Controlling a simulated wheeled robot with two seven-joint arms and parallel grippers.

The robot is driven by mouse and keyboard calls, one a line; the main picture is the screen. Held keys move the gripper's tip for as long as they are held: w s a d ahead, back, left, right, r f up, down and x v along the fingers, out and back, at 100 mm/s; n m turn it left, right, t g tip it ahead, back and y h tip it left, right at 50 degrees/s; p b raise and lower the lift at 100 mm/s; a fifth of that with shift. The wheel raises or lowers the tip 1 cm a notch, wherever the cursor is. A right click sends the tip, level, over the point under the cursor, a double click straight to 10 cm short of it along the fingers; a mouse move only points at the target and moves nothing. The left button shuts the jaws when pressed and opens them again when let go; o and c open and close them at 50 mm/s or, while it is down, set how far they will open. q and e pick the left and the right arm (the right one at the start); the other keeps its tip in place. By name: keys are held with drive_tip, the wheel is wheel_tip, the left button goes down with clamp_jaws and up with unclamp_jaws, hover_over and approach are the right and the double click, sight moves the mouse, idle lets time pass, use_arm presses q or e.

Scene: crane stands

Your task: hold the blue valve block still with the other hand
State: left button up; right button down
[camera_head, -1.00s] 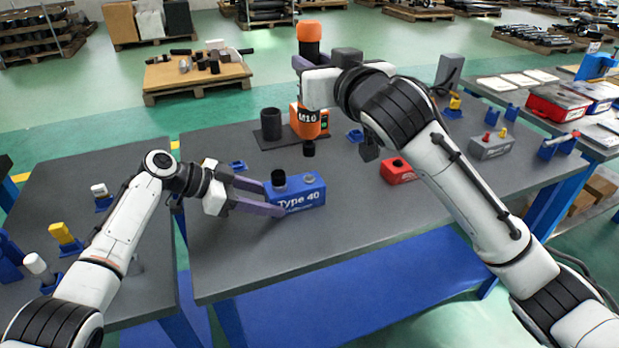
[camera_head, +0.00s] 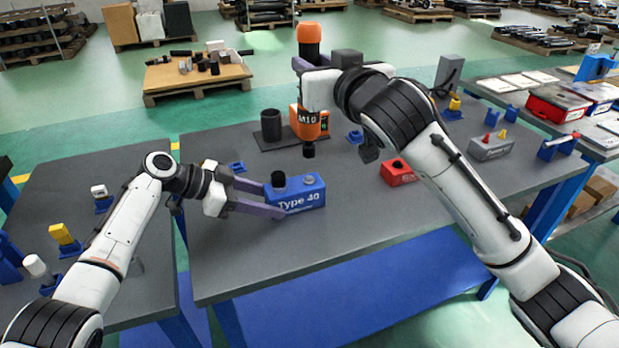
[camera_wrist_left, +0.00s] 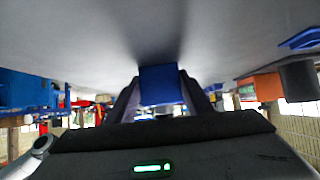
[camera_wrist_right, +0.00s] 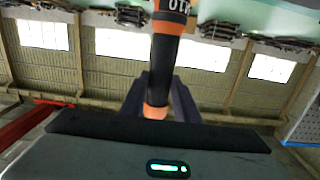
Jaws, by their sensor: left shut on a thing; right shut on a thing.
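The blue valve block (camera_head: 298,197), marked "Type 40", sits on the dark grey table with a black cap on its left top and a grey fitting on its right top. My left gripper (camera_head: 272,198) is shut on it from the left; the left wrist view shows the block (camera_wrist_left: 160,84) between the fingers. My right gripper (camera_head: 300,66) is shut on an orange and black power tool (camera_head: 309,120) marked "M10", held upright above the table behind the block. The tool's grip shows between the fingers in the right wrist view (camera_wrist_right: 166,60). Its black socket end (camera_head: 309,150) is apart from the block.
A black cylinder (camera_head: 271,124) on a dark plate stands left of the tool. A red block (camera_head: 397,171) and a grey block (camera_head: 491,148) stand to the right. Small blue holders (camera_head: 237,167) dot the table. The table's front is clear.

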drive_tip(key=shift+r, duration=0.15)
drive_tip(key=shift+n+g+y, duration=0.3)
drive_tip(key=shift+n+y, duration=0.2)
drive_tip(key=shift+y, duration=0.2)
drive_tip(key=shift+d+f, duration=0.1)
drive_tip(key=shift+f, duration=2.05)
drive_tip(key=shift+s+f, duration=0.1)
drive_tip(key=shift+f, duration=1.2)
idle(1.4)
drive_tip(key=shift+r, duration=0.1)
idle(1.4)
